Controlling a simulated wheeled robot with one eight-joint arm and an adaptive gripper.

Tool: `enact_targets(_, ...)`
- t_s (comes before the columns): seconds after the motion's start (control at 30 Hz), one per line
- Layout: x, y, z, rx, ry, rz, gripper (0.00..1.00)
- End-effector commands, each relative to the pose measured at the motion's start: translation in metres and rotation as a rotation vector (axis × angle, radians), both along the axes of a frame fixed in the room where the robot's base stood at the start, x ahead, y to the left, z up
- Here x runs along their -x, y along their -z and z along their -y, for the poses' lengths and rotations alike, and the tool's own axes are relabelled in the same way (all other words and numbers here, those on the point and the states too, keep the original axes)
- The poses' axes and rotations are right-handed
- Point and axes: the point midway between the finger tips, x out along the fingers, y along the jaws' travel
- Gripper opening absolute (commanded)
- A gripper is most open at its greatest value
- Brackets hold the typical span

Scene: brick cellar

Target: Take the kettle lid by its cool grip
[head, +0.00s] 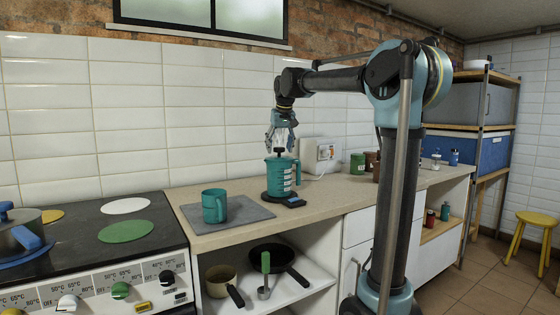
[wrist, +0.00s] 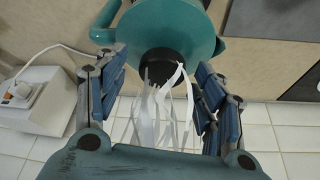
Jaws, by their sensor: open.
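The teal kettle (head: 283,180) stands upright on a dark base on the worktop, with white markings on its side. Its teal lid (wrist: 207,42) carries a black round grip (head: 279,151), which also shows in the wrist view (wrist: 160,62). My gripper (head: 282,140) is open and points down just above the kettle. In the wrist view my blue-padded fingers (wrist: 158,78) lie to the left and right of the black grip, with gaps on both sides. I cannot tell the exact height between fingertips and grip.
A teal mug (head: 214,206) stands on a grey mat (head: 245,212) left of the kettle. A white box with a cable (head: 320,155) and a green canister (head: 357,164) stand to the right. The stove (head: 80,245) with a pot is at the far left. The tiled wall is close behind.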

Motion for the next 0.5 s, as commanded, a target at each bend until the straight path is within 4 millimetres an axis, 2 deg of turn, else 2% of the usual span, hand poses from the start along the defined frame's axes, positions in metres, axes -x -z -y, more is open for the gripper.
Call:
enact_targets(0.13,-0.0044,0.0112,-0.0014,0.000,0.000,0.000,0.63)
enact_targets(0.37,-0.0051,0.0127,-0.0017,0.000,0.000,0.000,0.63)
enact_targets(0.4,-0.0051,0.0127,-0.0017,0.000,0.000,0.000,0.61)
enact_targets(0.5,-0.0050,0.0126,-0.0017,0.000,0.000,0.000,0.38)
